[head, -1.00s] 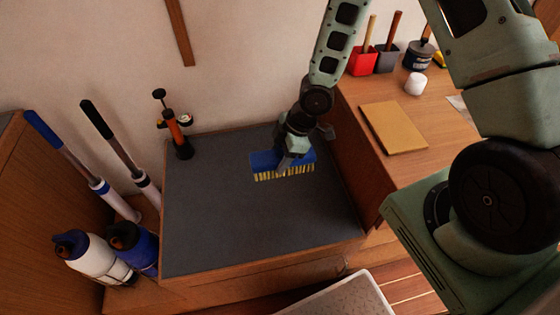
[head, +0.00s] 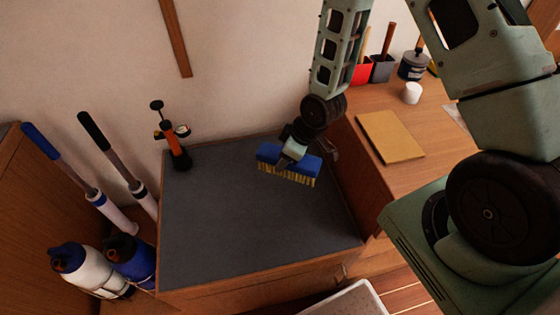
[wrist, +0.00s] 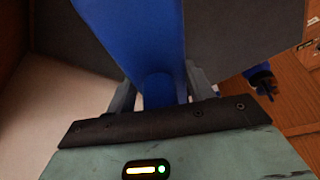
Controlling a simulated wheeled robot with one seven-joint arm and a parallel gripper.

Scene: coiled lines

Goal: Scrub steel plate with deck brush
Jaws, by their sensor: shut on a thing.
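The deck brush (head: 312,166) has a blue block and pale yellow bristles pointing down. It is over the back right part of a dark grey bench top (head: 225,225). My gripper (head: 292,153) is shut on the brush from above. In the wrist view the blue brush (wrist: 135,35) runs up from between the fingers of my gripper (wrist: 160,92). I cannot tell whether the bristles touch the surface. I cannot make out a steel plate apart from the grey top.
An orange and black hand pump (head: 175,148) stands at the back left corner. Two bottles (head: 90,272) and two long-handled poles (head: 108,210) are at the left. A higher wooden counter (head: 365,180) at the right holds a tan board (head: 390,136). A pale tray (head: 350,300) is in front.

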